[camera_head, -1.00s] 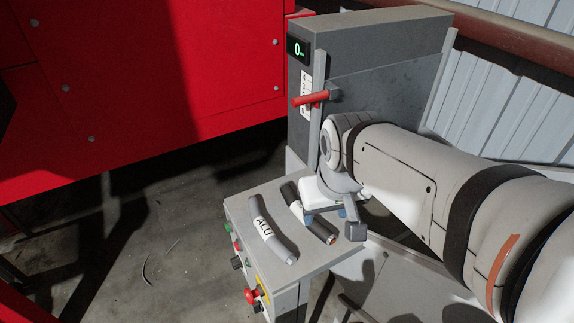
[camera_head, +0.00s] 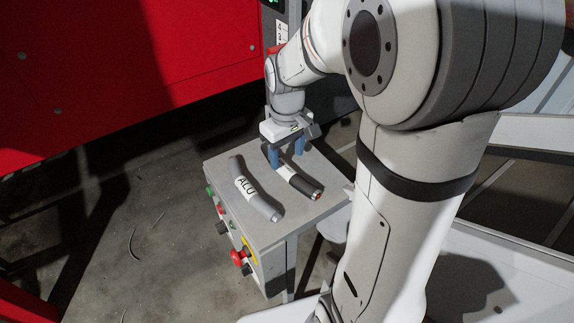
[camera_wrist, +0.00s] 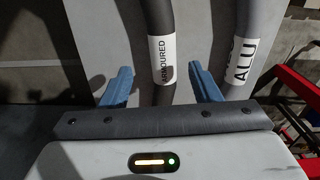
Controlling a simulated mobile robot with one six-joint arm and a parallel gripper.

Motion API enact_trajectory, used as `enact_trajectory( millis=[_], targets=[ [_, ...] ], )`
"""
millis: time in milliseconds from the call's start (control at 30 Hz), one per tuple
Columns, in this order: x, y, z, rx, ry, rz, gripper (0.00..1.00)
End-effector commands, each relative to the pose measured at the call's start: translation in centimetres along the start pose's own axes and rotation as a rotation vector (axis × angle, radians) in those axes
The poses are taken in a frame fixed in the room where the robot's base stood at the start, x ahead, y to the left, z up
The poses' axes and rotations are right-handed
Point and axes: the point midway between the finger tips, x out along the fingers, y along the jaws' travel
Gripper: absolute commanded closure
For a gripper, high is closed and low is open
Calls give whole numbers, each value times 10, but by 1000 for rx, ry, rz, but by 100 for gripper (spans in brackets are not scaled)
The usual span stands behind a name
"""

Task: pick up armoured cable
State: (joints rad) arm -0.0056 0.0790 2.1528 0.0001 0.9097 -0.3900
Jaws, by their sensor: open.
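The armoured cable (camera_head: 302,185) is a short dark piece with a white label and a coppery end. It lies on the small grey table beside the grey cable marked ALU (camera_head: 262,203). In the wrist view the armoured cable (camera_wrist: 161,60) shows its ARMOURED label between my two blue fingers. My gripper (camera_head: 285,157) is open and stands over the far part of the armoured cable, with a finger on each side. In the wrist view my gripper (camera_wrist: 160,88) has its right finger between the two cables. I cannot tell whether the fingers touch the cable.
The table (camera_head: 262,235) has buttons on its front, including a red mushroom button (camera_head: 237,257). A large red machine (camera_head: 120,70) stands at the back left. Part of a grey cabinet shows behind my arm. The concrete floor at left is mostly clear.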

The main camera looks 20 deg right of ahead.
Motion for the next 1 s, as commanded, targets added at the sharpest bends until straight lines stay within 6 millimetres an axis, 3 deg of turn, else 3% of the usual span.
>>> enact_trajectory(
  millis=[200,533,1000],
  targets=[
    [32,-4,-2,0,-3,-1,43],
    [38,-4,-2,0,0,0,44],
    [38,-4,-3,-1,0,0,83]
  ],
)
